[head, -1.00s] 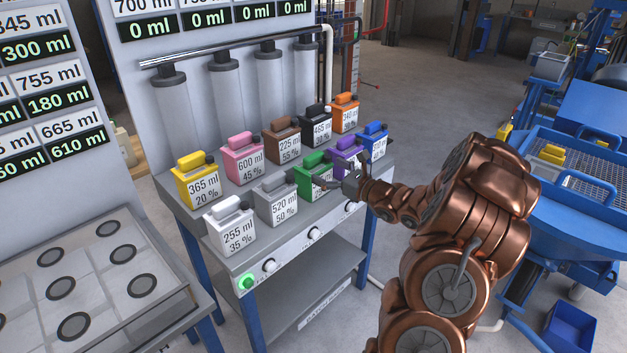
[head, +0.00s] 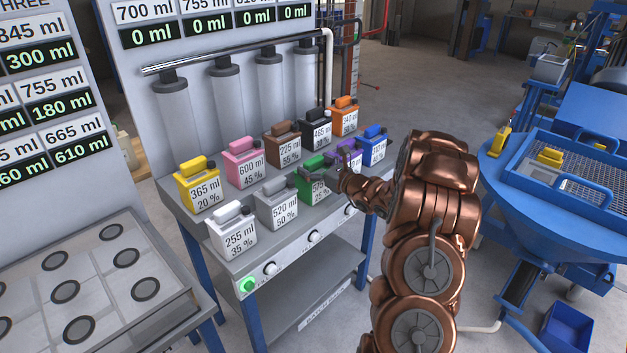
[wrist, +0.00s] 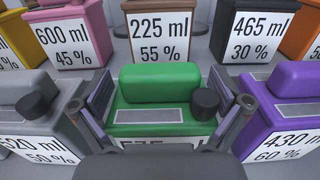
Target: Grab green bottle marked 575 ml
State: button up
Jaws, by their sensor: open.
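The green bottle (head: 312,165) stands upright on the shelf, in the front row between the grey and purple bottles. In the wrist view the green bottle (wrist: 160,84) fills the middle, with its dark cap at the right. Only the top edge of its label shows, so its number cannot be read in full. My gripper (head: 325,182) is at the bottle's front. In the wrist view my gripper (wrist: 163,100) is open, with one finger on each side of the bottle. I cannot tell whether the fingers touch it.
The grey 520 ml bottle (wrist: 35,110) is close on the left and the purple 430 ml bottle (wrist: 287,110) close on the right. The brown 225 ml bottle (wrist: 160,30) stands behind. Several other bottles share the shelf (head: 325,205). A blue machine (head: 560,200) stands at the right.

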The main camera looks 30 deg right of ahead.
jog(key=shift+c, duration=0.4)
jog(key=c, duration=1.7)
jog(key=shift+c, duration=0.2)
